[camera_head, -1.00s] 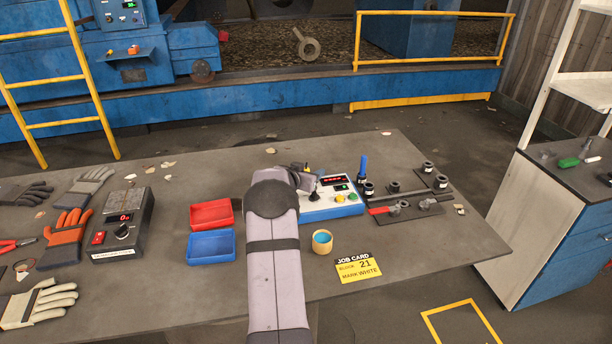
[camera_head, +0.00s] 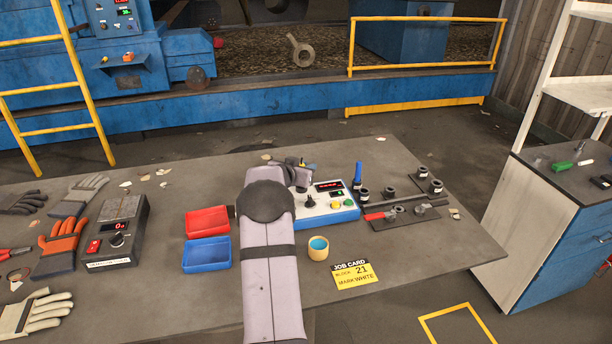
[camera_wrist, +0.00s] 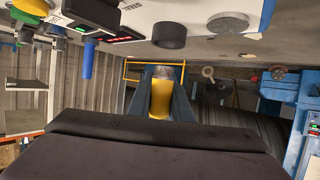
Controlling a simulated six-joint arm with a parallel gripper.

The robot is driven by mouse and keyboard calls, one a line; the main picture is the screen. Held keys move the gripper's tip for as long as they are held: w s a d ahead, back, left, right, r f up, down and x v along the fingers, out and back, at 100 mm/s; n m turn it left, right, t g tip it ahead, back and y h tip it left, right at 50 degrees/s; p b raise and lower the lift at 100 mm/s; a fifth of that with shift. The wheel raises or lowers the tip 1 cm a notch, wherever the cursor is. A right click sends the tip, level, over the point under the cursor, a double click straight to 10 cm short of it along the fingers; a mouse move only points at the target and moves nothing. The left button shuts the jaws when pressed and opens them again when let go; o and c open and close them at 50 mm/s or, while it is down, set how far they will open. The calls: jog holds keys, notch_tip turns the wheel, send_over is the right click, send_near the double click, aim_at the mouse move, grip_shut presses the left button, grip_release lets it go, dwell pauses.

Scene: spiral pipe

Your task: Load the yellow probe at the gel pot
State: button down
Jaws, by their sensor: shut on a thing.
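My gripper (camera_wrist: 160,92) is shut on the yellow probe (camera_wrist: 159,100), whose yellow body shows between the two dark fingers in the wrist view. In the head view my gripper (camera_head: 303,174) is at the left back of the white-and-blue control box, above it, largely hidden behind my arm. The probe is barely visible there. The gel pot (camera_head: 318,254), a small tan cup with blue inside, stands on the table in front of the control box, to the right of my forearm. My gripper is apart from it, farther back.
The control box (camera_head: 330,214) has a blue probe (camera_head: 357,174) upright at its right. Dark fittings and a red-handled tool (camera_head: 380,215) lie farther right. A red tray (camera_head: 207,222) and blue tray (camera_head: 207,254) are left of my arm. A yellow job card (camera_head: 353,275) lies in front.

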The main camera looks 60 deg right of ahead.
jog(key=w+a+r+t+p, duration=0.1)
jog(key=w+a+r+p, duration=0.15)
jog(key=r, duration=0.25)
jog(key=w+a+r+p, duration=0.1)
jog(key=w+r+p, duration=0.1)
jog(key=r+p, duration=0.25)
jog(key=s+a+f+p, duration=0.2)
jog(key=a+f+p, duration=0.2)
jog(key=a+f, duration=0.25)
jog(key=s+a+f+m+g, duration=0.1)
jog(key=s, duration=0.2)
jog(key=s+a+f+m+g, duration=0.1)
jog(key=s+a+f+g, duration=0.1)
jog(key=s, duration=0.2)
jog(key=s+a+f+m+g, duration=0.1)
jog(key=s+a+g, duration=0.1)
jog(key=s, duration=0.2)
jog(key=shift+s+f+m, duration=0.15)
jog(key=shift+m, duration=0.15)
jog(key=s+a+r+m+g+y, duration=0.3)
jog(key=s+m+g, duration=0.2)
jog(key=s, duration=0.4)
jog(key=shift+s+m+g, duration=0.3)
jog(key=shift+s+g, duration=0.05)
jog(key=shift+g, duration=0.15)
